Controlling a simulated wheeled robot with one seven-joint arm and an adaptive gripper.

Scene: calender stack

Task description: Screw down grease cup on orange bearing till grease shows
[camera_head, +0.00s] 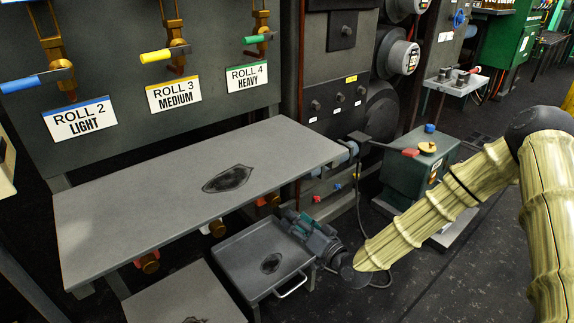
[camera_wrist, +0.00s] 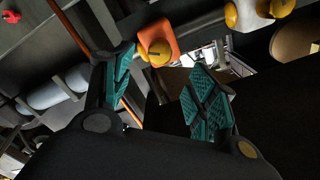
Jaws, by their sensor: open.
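In the wrist view an orange bearing block (camera_wrist: 168,30) carries a round orange-yellow grease cup (camera_wrist: 154,52) with a dark mark on its face. My gripper (camera_wrist: 164,76) is open, with teal ribbed pads on both fingers and nothing held. The cup shows beside the left fingertip, toward the gap between the fingers; I cannot tell its depth or whether it touches. No grease can be made out. In the head view my gripper (camera_head: 312,233) is low, right of the grey tray stand. An orange part (camera_head: 270,199) shows under the long grey shelf, partly hidden.
The long grey shelf (camera_head: 130,200) overhangs the low parts. A grey tray stand (camera_head: 235,262) with a handle is close left of my gripper. Further housings (camera_head: 148,262) hang under the shelf. A green box (camera_head: 410,175) with a cable stands behind my arm. Dark floor is open at lower right.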

